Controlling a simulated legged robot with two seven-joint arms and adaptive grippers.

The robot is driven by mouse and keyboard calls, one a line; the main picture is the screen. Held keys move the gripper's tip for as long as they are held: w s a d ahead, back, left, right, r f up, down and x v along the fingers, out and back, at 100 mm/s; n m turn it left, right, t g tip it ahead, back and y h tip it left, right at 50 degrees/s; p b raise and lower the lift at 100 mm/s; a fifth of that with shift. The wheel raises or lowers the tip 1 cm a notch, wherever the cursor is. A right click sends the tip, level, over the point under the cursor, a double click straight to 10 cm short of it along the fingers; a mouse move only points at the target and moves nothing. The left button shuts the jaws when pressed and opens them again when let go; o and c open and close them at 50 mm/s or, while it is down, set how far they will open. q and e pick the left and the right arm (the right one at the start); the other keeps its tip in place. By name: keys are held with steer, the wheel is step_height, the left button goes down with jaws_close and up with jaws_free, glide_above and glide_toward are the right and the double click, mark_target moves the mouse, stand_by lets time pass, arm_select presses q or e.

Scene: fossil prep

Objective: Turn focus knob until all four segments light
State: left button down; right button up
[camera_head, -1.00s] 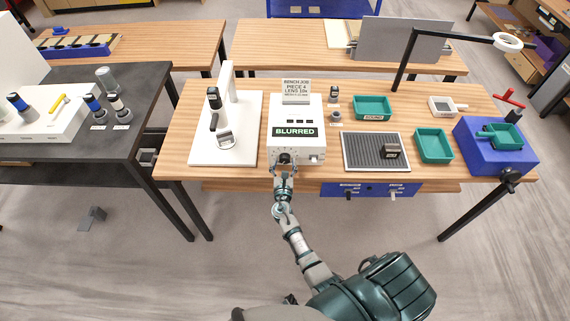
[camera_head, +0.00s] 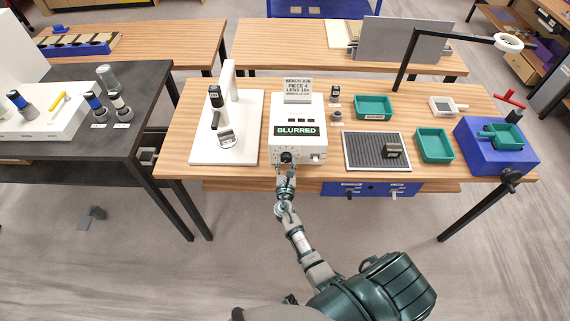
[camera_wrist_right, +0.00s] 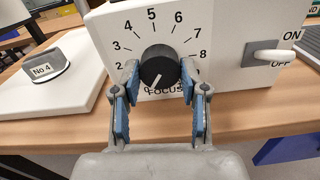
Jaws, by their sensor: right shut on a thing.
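The white focus box (camera_head: 284,108) stands on the wooden bench. Its display (camera_head: 297,131) reads BLURRED, and the small segments (camera_head: 298,120) above it look dark. The black focus knob (camera_head: 287,157) is on its front face; it also shows in the right wrist view (camera_wrist_right: 160,66), ringed by numbers, with its white pointer toward the lower left. My right gripper (camera_head: 286,167) is at the knob; in the right wrist view its blue-padded fingers (camera_wrist_right: 159,84) are shut on the knob's two sides. The lower numbers are partly hidden by the fingers. My left gripper is not in view.
An ON/OFF lever (camera_wrist_right: 274,54) sits right of the knob. A white stand (camera_head: 240,150) with a No.4 block is on the left. A ribbed grey tray (camera_head: 365,161), green trays (camera_head: 434,146) and a blue box (camera_head: 470,150) are on the right.

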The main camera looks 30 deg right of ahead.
steer(key=shift+f+m+b, duration=0.15)
steer(key=shift+m+b, duration=0.35)
steer(key=shift+m, duration=0.1)
steer(key=m+b, duration=0.2)
steer(key=m, duration=0.1)
steer(key=shift+m, duration=0.4)
steer(key=m+b, duration=0.3)
steer(key=m, duration=0.1)
steer(key=shift+f+b, duration=0.1)
steer(key=shift+b, duration=0.2)
arm_select(q)
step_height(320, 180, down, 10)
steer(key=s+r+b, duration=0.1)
steer(key=b, duration=0.2)
arm_select(e)
steer(key=m, duration=0.4)
steer(key=shift+m, duration=0.9)
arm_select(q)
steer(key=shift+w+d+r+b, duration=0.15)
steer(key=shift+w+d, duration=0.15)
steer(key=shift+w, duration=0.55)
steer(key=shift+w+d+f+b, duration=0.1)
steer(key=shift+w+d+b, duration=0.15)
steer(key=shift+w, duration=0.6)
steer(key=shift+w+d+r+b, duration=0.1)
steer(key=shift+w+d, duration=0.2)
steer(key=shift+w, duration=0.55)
arm_select(e)
steer(key=shift+m, duration=0.7)
